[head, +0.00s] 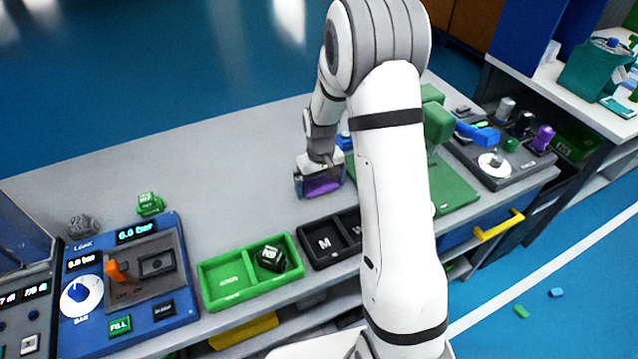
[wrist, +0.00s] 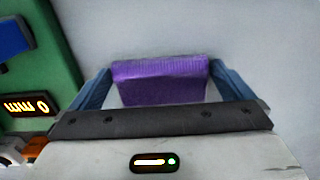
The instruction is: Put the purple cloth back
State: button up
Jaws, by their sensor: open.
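The purple cloth (head: 322,186) is a small folded block on the grey bench top, left of my arm in the head view. In the wrist view the purple cloth (wrist: 160,80) lies between the two blue fingers of my gripper (wrist: 160,85). My gripper (head: 320,185) is low over the bench and open, with its fingers on either side of the cloth. A narrow gap shows beside the cloth in the wrist view. I cannot tell whether the cloth touches the fingers.
A green tray (head: 220,293) holding a black block (head: 271,258) and a black tray marked M (head: 322,246) stand at the front edge. A blue control box (head: 130,280) is at left. A green fixture (head: 455,190) is right, partly behind my arm.

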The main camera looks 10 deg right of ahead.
aim_at(320, 185)
notch_tip(320, 185, up, 12)
jog(key=s+r+m+t, duration=0.1)
jog(key=s+r, duration=0.3)
jog(key=s, duration=0.8)
jog(key=s+r+m+t, duration=0.1)
jog(key=s+r, duration=0.4)
jog(key=s, duration=0.7)
jog(key=shift+s+a+t, duration=0.25)
jog(key=shift+s+t, duration=0.05)
jog(key=shift+r, duration=0.15)
